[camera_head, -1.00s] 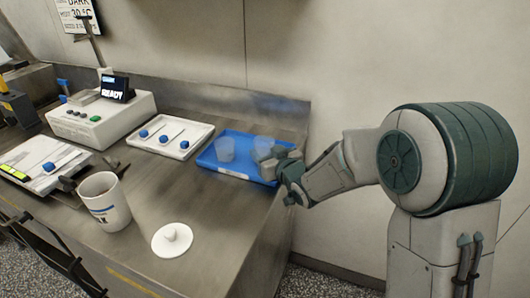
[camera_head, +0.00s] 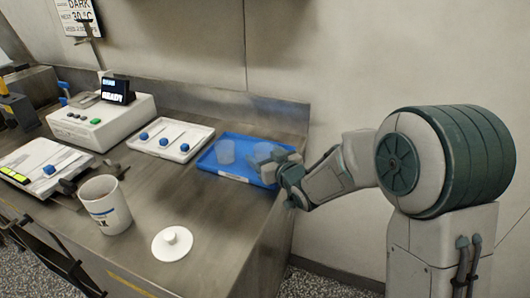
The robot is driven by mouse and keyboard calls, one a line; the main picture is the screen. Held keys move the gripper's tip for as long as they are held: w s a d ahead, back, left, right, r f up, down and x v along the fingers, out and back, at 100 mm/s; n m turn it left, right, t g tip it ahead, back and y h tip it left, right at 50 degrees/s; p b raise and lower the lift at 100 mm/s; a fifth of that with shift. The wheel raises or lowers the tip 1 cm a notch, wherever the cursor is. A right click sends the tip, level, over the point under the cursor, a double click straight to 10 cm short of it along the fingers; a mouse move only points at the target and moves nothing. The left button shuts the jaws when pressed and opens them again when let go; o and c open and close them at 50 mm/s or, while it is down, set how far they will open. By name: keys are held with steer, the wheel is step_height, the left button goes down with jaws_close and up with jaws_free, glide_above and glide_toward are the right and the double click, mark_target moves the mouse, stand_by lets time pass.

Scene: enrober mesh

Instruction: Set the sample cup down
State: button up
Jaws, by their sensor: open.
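Two translucent sample cups stand in the blue tray (camera_head: 240,176) at the right end of the steel bench. The left cup (camera_head: 225,151) stands clear of my gripper. The right cup (camera_head: 262,151) is by my gripper (camera_head: 272,165), which reaches over the tray's right side. My gripper is open; its fingers partly hide the right cup's lower part. I cannot tell whether the fingers touch that cup.
A white mug-like container (camera_head: 105,205) and a white round lid (camera_head: 172,243) stand at the bench front. A white tray (camera_head: 171,139) with blue-knobbed tools lies left of the blue tray. A white device (camera_head: 103,118) reading READY stands behind.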

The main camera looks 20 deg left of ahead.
steer(key=r+v, duration=0.1)
steer(key=v, duration=1.1)
steer(key=d+f+m+g+h, duration=0.1)
steer(key=d+m+h, duration=0.2)
steer(key=d+h, duration=0.35)
steer(key=d+f+m+h, duration=0.2)
steer(key=d+h, duration=0.1)
steer(key=d, duration=0.7)
steer(key=s+d+m+g+h, duration=0.1)
steer(key=s+d+g, duration=0.3)
steer(key=s, duration=0.5)
steer(key=s+d+m+g+h, duration=0.1)
steer(key=s+d+m+g, duration=0.2)
steer(key=s, duration=0.6)
steer(key=shift+s+d+g+b, duration=0.35)
steer(key=shift+d+g, duration=0.15)
steer(key=shift+d, duration=0.65)
